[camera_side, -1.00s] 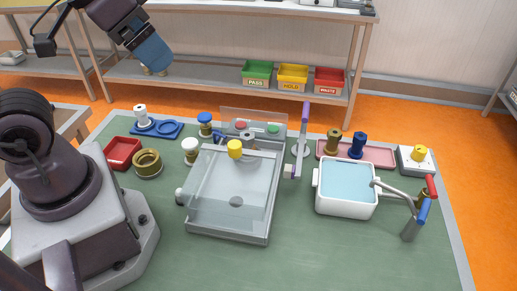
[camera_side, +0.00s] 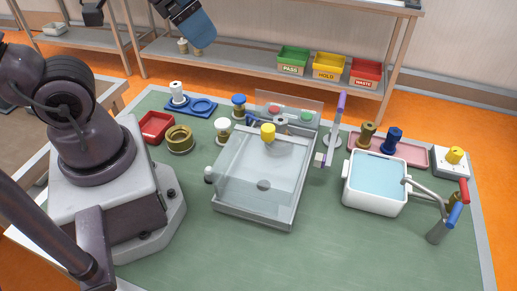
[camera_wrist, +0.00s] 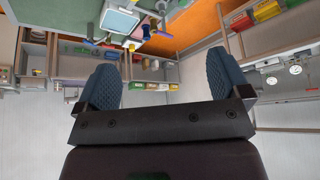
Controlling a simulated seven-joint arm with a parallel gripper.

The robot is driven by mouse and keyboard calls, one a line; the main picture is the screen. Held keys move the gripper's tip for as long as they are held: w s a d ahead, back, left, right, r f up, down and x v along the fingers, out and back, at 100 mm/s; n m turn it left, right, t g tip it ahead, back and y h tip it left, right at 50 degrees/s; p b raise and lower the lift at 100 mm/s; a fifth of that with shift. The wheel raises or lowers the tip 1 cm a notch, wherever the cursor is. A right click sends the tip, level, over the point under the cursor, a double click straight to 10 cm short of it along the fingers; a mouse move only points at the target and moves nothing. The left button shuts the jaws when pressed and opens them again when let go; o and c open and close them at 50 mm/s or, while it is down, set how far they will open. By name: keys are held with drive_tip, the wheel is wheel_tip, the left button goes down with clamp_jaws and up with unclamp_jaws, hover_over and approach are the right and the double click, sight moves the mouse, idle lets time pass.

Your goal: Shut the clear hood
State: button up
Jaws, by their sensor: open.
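The clear hood (camera_side: 262,170) is a see-through box shape on a pale tray-like base in the middle of the green table. My gripper (camera_side: 197,30) is high at the top of the side view, well away from the hood. In the wrist view my gripper (camera_wrist: 165,82) has its two blue fingers wide apart with nothing between them.
A white basin (camera_side: 374,182) with a bent tap stands right of the hood, and a purple-topped upright (camera_side: 335,130) stands close behind. A red tray (camera_side: 156,127) and brass ring (camera_side: 180,140) lie left. Free green table lies in front. PASS, HOLD and WASTE bins sit on the back shelf.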

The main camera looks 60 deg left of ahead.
drive_tip(key=shift+d, duration=0.1)
drive_tip(key=c, duration=0.4)
drive_tip(key=d+f+m+g, duration=0.2)
drive_tip(key=d+f, duration=0.1)
drive_tip(key=d+f+m+g, duration=0.1)
drive_tip(key=d+f+m, duration=0.2)
drive_tip(key=d, duration=0.1)
drive_tip(key=shift+w+d+f+g, duration=0.1)
drive_tip(key=shift+f+g, duration=0.25)
drive_tip(key=shift+g, duration=0.05)
clamp_jaws()
drive_tip(key=s+d+f+m+g+y, duration=0.2)
drive_tip(key=s+d+f+m+y, duration=0.1)
drive_tip(key=d+f+m+y, duration=0.25)
drive_tip(key=m+t+y, duration=0.5)
drive_tip(key=m+t, duration=0.5)
drive_tip(key=m, duration=0.7)
approach(267, 137)
drive_tip(key=shift+n+t, duration=0.25)
drive_tip(key=shift+t, duration=0.05)
drive_tip(key=x, duration=0.6)
drive_tip(key=shift+s+f, duration=0.25)
drive_tip(key=shift+f, duration=0.05)
drive_tip(key=shift+w+a, duration=0.45)
drive_tip(key=shift+w, duration=0.05)
